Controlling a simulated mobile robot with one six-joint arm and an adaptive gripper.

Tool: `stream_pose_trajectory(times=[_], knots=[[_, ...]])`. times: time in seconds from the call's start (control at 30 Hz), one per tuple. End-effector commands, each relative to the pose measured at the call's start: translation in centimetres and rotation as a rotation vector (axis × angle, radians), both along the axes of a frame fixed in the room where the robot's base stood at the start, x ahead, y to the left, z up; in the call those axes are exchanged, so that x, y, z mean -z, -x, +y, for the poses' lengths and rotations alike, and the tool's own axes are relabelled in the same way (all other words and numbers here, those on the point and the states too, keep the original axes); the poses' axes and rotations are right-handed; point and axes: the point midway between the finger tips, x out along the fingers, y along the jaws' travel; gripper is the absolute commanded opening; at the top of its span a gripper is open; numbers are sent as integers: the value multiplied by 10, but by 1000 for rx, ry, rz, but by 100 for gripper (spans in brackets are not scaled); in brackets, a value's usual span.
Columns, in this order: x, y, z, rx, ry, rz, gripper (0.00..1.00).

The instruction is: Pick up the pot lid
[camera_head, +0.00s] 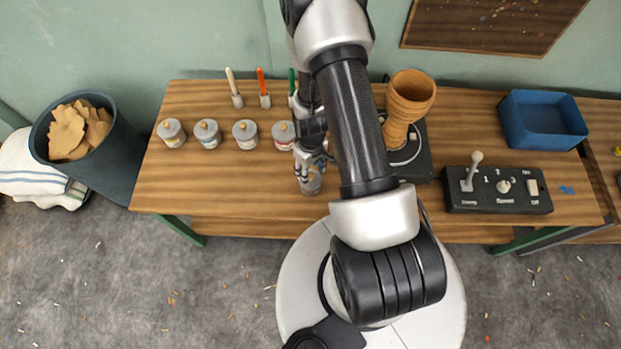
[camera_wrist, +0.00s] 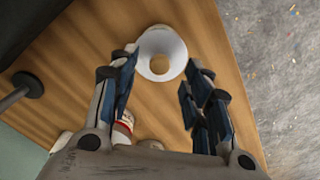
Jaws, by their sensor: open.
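A pale grey-white round piece with a tan round centre (camera_wrist: 160,52), likely the pot lid, shows between and just beyond my fingertips in the wrist view. In the head view a small grey round piece (camera_head: 311,184) stands near the table's front edge, partly hidden by my gripper (camera_head: 313,163). I cannot tell whether it is a lid alone or a lid on a pot. My gripper (camera_wrist: 161,62) is open, one finger to each side of the piece, with nothing held. Several grey lidded pots with tan knobs (camera_head: 207,133) stand in a row to the left and behind.
Three brushes (camera_head: 235,90) stand behind the pots. A wooden goblet drum body (camera_head: 408,98) stands on a black device right of my arm. A black control box (camera_head: 497,190) and blue bin (camera_head: 541,120) are further right. The table's front left (camera_head: 220,185) is clear.

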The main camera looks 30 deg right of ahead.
Motion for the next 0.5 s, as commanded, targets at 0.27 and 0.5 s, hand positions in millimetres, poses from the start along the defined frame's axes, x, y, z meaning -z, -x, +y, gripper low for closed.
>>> stream_pose_trajectory(times=[0.27,0.5], knots=[[26,0,0,0,-1,-1,44],[25,0,0,0,0,-1,36]])
